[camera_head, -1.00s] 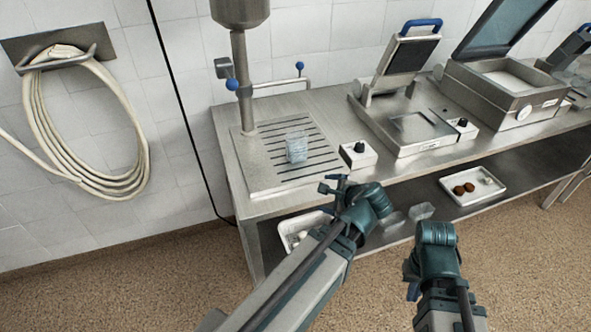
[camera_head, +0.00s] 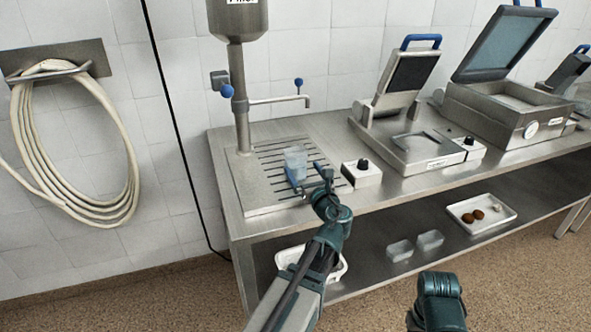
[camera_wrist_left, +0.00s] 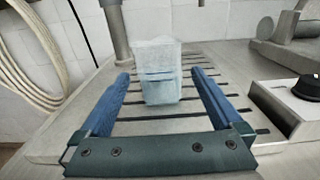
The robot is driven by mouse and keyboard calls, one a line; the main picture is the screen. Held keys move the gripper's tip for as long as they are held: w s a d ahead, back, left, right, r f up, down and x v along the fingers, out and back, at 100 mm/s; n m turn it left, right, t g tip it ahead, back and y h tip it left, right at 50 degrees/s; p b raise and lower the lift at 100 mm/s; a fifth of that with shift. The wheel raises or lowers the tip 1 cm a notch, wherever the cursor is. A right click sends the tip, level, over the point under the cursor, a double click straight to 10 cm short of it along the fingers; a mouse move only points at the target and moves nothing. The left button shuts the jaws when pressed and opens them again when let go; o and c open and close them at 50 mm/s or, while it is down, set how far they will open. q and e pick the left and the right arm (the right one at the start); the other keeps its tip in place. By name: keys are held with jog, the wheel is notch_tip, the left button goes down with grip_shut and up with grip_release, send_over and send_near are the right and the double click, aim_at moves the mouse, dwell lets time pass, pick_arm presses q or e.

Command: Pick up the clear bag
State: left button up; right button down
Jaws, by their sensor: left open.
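The clear bag (camera_head: 295,162) stands on the slotted drain plate under the filler, pale and see-through. It also shows in the left wrist view (camera_wrist_left: 157,72), upright, just past and between the blue fingertips. My left gripper (camera_head: 303,177) is open, with its fingers pointing at the bag from the front. In the left wrist view the left gripper (camera_wrist_left: 160,88) has a finger on each side of the bag's near part, with gaps on both sides. My right arm shows at the bottom of the head view; its fingers are hidden.
The filler column (camera_head: 240,110) stands left behind the bag. A control box with a black knob (camera_head: 362,172) sits to the right. Sealing machines (camera_head: 420,145) stand farther right. The lower shelf holds clear containers (camera_head: 430,241) and a white tray (camera_head: 482,213).

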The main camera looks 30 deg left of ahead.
aim_at(299, 164)
pick_arm(q)
jog(key=shift+x, duration=2.3)
jog(key=shift+a, duration=0.1)
jog(key=x, duration=0.5)
jog(key=c, duration=1.3)
jog(key=shift+r, duration=0.15)
jog(key=s+d+r+p, duration=0.1)
jog(key=s+d, duration=0.2)
jog(key=d, duration=0.1)
jog(key=s+d+r+p, duration=0.2)
jog(key=s+d, duration=0.2)
jog(key=s+d+r+p, duration=0.1)
jog(key=s+d+p, duration=0.1)
jog(key=s+d, duration=0.1)
jog(key=shift+s+d+r, duration=0.15)
jog(key=shift+d+r, duration=0.25)
jog(key=shift+d, duration=0.2)
